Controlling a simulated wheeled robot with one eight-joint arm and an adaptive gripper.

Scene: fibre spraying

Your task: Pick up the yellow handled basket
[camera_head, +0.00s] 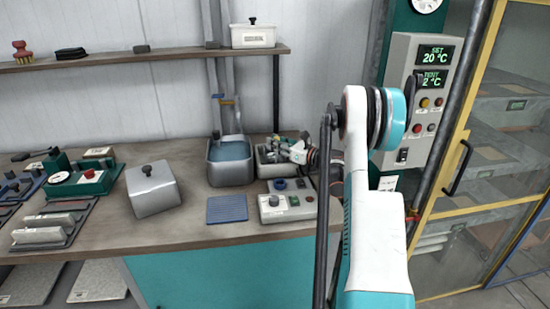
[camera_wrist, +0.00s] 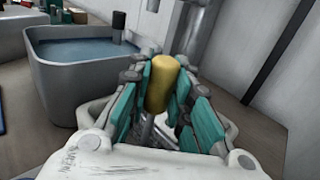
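The yellow handle (camera_wrist: 160,84) of the basket shows in the wrist view as a short upright cylinder. My gripper (camera_wrist: 163,80) has its teal-padded fingers on both sides of it, with no clear gap, and looks shut on it. Below the handle, thin metal parts show between the fingers; the rest of the basket is hidden. In the head view my gripper (camera_head: 297,153) is small, over a grey open container (camera_head: 270,172) at the back right of the bench. The yellow handle is too small to make out there.
A grey basin of water (camera_head: 231,172) stands left of my gripper; it is also in the wrist view (camera_wrist: 92,78). A control box (camera_head: 286,207) and a blue ribbed mat (camera_head: 227,208) lie in front. A temperature panel (camera_head: 418,95) and a yellow-framed cabinet (camera_head: 480,215) stand at right.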

